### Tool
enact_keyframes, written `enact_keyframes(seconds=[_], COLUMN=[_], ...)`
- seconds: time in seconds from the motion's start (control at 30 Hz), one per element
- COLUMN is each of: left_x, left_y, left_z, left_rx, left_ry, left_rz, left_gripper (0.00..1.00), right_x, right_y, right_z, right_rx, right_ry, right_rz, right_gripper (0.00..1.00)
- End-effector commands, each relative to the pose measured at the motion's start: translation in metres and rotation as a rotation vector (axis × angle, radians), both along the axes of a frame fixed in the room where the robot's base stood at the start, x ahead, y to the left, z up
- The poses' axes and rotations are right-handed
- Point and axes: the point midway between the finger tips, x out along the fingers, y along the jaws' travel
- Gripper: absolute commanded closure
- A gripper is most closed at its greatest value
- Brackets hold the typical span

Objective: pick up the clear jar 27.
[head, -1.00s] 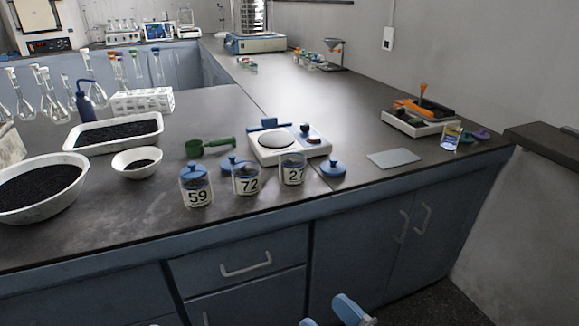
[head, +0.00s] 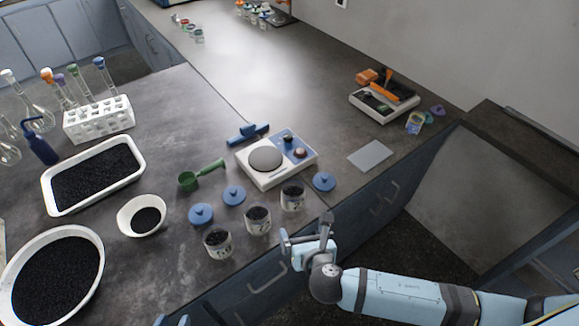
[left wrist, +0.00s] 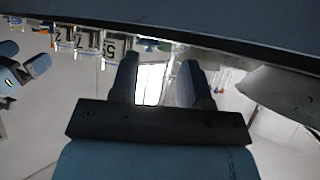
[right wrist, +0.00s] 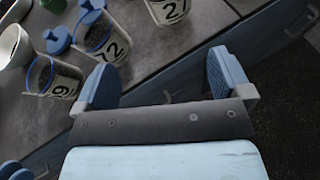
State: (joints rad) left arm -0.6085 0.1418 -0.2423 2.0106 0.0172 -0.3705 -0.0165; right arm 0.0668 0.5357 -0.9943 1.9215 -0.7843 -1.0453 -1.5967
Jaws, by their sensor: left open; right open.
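Clear jar 27 (head: 292,198) stands upright and lidless on the bench near its front edge, with dark grains inside. It is the rightmost of three jars, and its label shows at the top of the right wrist view (right wrist: 172,12). My right gripper (head: 308,243) is open and empty, in front of the bench edge and apart from jar 27. In the right wrist view its fingers (right wrist: 165,75) have nothing between them. My left gripper (left wrist: 160,80) is open and empty; only its tips show at the bottom edge of the head view (head: 172,320).
Jar 72 (head: 257,221) and jar 59 (head: 218,244) stand left of jar 27. Blue lids (head: 234,195) lie nearby, one (head: 324,181) just right of jar 27. A balance (head: 290,171) stands behind. A green scoop (head: 203,174) and a white bowl (head: 128,206) are further left.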

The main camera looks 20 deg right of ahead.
Motion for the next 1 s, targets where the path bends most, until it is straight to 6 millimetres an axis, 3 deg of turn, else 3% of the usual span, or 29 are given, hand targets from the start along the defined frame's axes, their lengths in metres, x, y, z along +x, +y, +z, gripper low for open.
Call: enact_keyframes(seconds=[0.03, 0.13, 0.5, 0.77, 1.0], left_x=[-0.003, -0.006, -0.006, -0.006, -0.006], left_y=[0.002, 0.004, 0.004, 0.004, 0.004], left_z=[0.005, 0.002, 0.000, 0.001, 0.004], left_rx=[0.007, 0.015, 0.017, 0.017, 0.015], left_ry=[0.014, 0.026, 0.027, 0.027, 0.027], left_rz=[0.002, 0.004, 0.003, 0.003, 0.003], left_gripper=[0.57, 0.57, 0.57, 0.57, 0.57], right_x=[0.002, 0.008, 0.069, 0.088, 0.121], right_y=[-0.005, -0.010, -0.013, -0.014, -0.015], right_z=[0.009, 0.009, -0.018, -0.025, -0.036], right_rx=[-0.057, -0.124, -0.137, -0.133, -0.133], right_ry=[-0.011, -0.024, -0.027, -0.025, -0.025], right_rz=[0.006, 0.011, 0.013, 0.012, 0.012], right_gripper=[0.03, 0.03, 0.03, 0.03, 0.03])
